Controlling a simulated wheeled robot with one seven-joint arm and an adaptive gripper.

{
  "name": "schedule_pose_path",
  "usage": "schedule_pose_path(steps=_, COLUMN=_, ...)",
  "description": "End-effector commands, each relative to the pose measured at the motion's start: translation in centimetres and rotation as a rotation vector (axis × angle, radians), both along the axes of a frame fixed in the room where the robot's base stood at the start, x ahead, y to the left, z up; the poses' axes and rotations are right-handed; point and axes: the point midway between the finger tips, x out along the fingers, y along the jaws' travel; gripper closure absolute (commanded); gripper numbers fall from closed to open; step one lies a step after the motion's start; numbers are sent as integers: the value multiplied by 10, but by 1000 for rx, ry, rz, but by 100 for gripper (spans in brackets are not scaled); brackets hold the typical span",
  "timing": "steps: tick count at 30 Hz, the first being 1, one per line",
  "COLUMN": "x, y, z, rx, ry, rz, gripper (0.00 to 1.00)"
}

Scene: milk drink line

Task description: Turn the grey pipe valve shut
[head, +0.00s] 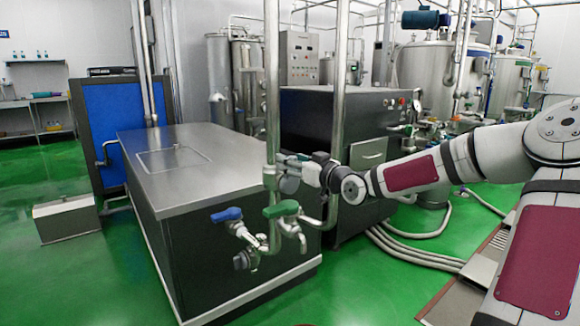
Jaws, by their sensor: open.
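My gripper (287,166) is at the middle of the picture, reaching in from the right against a vertical steel pipe (272,90). Its fingers are open. A small grey metal valve body (287,184) shows on the pipe just below the fingers. The fingers overlap this part, so its handle and whether they touch it cannot be made out. Below it are a tap with a green handle (282,209) and a tap with a blue handle (227,214), both on the front of the steel-topped cabinet.
The steel-topped cabinet (165,185) stands left of the pipe. A second vertical pipe (339,90) rises close behind my gripper. A dark machine (310,120) stands behind. Grey hoses (415,250) lie on the green floor, which is clear at front left.

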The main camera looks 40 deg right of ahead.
Motion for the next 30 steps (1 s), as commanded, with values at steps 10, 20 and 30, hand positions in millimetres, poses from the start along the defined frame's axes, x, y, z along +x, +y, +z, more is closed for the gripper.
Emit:
schedule_pose_path(steps=10, x=17, y=1, z=0, rx=0, ry=1, rz=0, gripper=48)
schedule_pose_path(steps=20, x=17, y=1, z=0, rx=0, ry=1, rz=0, gripper=87)
schedule_pose_path(steps=30, x=19, y=1, z=0, rx=-13, ry=1, rz=0, gripper=100)
